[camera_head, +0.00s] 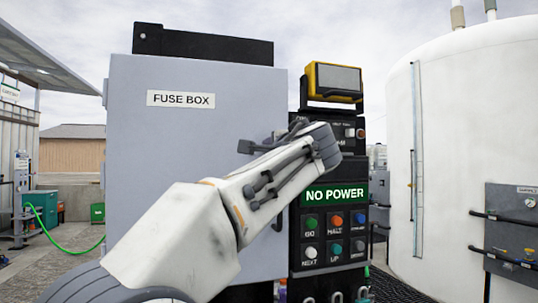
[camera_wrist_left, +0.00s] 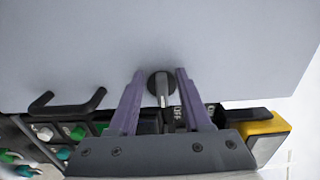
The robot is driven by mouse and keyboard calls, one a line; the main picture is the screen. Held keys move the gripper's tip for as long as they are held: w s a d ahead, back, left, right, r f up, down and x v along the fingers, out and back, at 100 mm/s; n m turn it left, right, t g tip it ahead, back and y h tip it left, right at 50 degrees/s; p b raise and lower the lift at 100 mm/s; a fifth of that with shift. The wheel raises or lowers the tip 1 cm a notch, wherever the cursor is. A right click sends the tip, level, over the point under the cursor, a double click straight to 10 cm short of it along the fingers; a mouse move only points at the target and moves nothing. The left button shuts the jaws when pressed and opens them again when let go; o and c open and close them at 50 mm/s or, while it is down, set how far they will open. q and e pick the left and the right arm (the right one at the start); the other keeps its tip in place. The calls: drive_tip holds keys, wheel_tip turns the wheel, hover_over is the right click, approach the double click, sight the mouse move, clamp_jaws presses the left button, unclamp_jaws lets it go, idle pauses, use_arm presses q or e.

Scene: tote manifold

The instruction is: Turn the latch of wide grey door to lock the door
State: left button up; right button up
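The wide grey door (camera_head: 180,150) is the front of the fuse box and looks closed; its flat face also fills the upper wrist view (camera_wrist_left: 150,40). The latch (camera_wrist_left: 161,88) is a round dark knob with a lighter raised grip bar, near the door's edge. My left gripper (camera_wrist_left: 160,73) is open, with one purple finger on each side of the latch and a gap visible on both sides. In the head view my left wrist hides the latch and most of the fingers. My right gripper is in neither view.
A black door handle (camera_wrist_left: 68,103) lies to one side of the latch. A control panel with coloured buttons (camera_head: 334,240) and a "NO POWER" sign (camera_head: 334,194) adjoins the door's right edge. A yellow-framed display (camera_head: 335,80) sits on top. A white tank (camera_head: 465,150) stands at right.

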use_arm(q)
drive_tip(key=b+v, duration=0.3)
drive_tip(key=v, duration=0.7)
drive_tip(key=shift+s, duration=0.2)
drive_tip(key=s+f+g+h, duration=0.2)
drive_tip(key=s+f+g, duration=0.15)
drive_tip(key=f, duration=1.15)
drive_tip(key=s+f+g+h, duration=0.3)
drive_tip(key=f+g, duration=0.2)
drive_tip(key=f, duration=0.9)
drive_tip(key=s+a+f+n+g, duration=0.3)
drive_tip(key=s+f+g, duration=0.1)
drive_tip(key=s+f, duration=0.7)
drive_tip(key=s+a+f+n+g+h, duration=0.1)
drive_tip(key=s+a+f+n+g, duration=0.2)
drive_tip(key=s+f, duration=0.8)
drive_tip(key=shift+s+f+n+g+h, duration=0.2)
drive_tip(key=shift+s+n+g+h, duration=0.1)
drive_tip(key=shift+s+n+g, duration=0.45)
